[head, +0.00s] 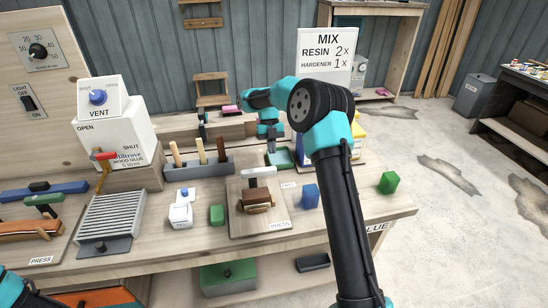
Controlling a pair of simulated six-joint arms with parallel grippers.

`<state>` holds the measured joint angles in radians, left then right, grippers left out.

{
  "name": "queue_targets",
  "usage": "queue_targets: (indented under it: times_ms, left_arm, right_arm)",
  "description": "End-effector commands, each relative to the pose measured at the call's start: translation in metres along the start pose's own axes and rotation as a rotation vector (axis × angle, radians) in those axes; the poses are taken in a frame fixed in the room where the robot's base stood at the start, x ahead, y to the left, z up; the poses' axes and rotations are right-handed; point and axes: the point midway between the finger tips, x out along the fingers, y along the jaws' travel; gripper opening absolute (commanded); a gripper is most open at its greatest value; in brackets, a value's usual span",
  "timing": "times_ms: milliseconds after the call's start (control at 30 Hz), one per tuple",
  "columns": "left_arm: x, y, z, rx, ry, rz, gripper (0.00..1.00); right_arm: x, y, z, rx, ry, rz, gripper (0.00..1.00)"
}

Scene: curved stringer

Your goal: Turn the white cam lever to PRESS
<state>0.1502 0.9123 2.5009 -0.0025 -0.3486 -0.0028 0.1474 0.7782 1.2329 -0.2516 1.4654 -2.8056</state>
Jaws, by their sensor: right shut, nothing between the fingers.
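The white cam lever (259,171) lies roughly level at the back of a wooden board (238,225) on the bench. A brown block piece (256,198) sits just in front of it. A PRESS label (279,225) is at the board's front right edge, and another small label (289,185) is at its back right, too small to read surely. My right gripper (272,149) points down just behind and above the lever, shut and empty; I cannot tell whether it touches the lever. My left gripper is out of view; only teal parts of my arm show at the bottom left.
A green block (217,215) and a white box (181,214) stand left of the board. A blue piece (310,196) stands close on its right. A grey tool holder (199,168) is behind left. Bench between the blue piece and the far green block (388,183) is mostly clear.

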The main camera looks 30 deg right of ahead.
Motion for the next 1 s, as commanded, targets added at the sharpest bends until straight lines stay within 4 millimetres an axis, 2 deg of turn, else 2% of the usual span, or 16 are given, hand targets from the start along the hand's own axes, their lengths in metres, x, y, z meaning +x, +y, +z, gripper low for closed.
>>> queue_targets:
  times_ms: [67, 433, 1000]
  left_arm:
    - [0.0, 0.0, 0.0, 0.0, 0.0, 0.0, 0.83]
    - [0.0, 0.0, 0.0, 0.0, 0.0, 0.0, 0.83]
    - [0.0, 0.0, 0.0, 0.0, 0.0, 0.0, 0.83]
  right_arm:
    - [0.012, -0.001, -0.002, 0.0, 0.001, 0.0, 0.0]
    - [0.022, 0.0, -0.034, 0.0, 0.001, 0.0, 0.0]
    - [0.024, 0.001, -0.038, 0.013, 0.0, 0.005, 0.0]
